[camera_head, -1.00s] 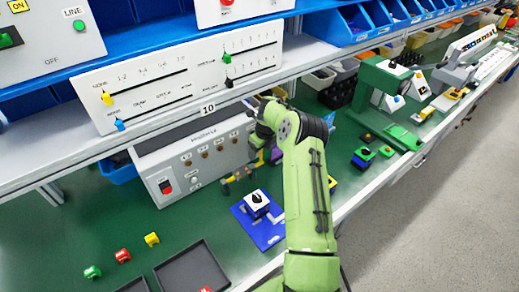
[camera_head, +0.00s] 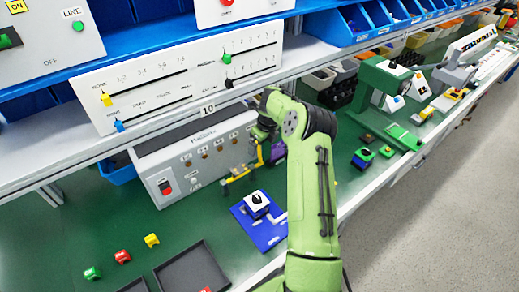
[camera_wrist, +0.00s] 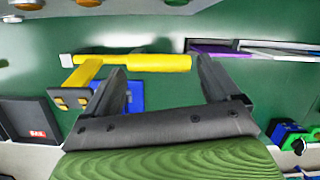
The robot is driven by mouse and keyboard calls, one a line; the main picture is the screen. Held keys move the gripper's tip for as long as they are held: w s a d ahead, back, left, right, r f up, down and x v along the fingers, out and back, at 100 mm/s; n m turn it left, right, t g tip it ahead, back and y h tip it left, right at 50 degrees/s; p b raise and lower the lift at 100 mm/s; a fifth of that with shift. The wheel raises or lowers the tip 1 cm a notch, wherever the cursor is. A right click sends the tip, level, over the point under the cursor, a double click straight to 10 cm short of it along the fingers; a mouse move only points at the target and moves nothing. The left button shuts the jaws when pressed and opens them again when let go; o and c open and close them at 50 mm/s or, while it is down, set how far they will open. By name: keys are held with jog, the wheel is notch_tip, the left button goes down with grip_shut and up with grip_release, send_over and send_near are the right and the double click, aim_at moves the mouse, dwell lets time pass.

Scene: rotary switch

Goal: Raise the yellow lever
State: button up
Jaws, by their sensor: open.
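The yellow lever (camera_wrist: 150,63) shows in the wrist view as a yellow bar lying across the picture, with a yellow arm (camera_wrist: 82,74) going down from its left end. In the head view a yellow part of it (camera_head: 238,177) shows in front of the grey control box, partly hidden by my arm. My gripper (camera_wrist: 160,70) is open, with its dark fingers spread and their tips at the bar. I cannot tell whether they touch it. Nothing is held between the fingers.
The grey control box (camera_head: 180,162) stands behind the lever. A blue plate with a rotary switch (camera_head: 257,203) lies in front of it. Black trays (camera_head: 188,272) and small coloured blocks (camera_head: 122,257) lie front left. A shelf with a slider panel (camera_head: 180,75) hangs above.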

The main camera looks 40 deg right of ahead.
jog(key=v, duration=1.1)
jog(key=shift+r, duration=0.2)
jog(key=shift+s, duration=0.1)
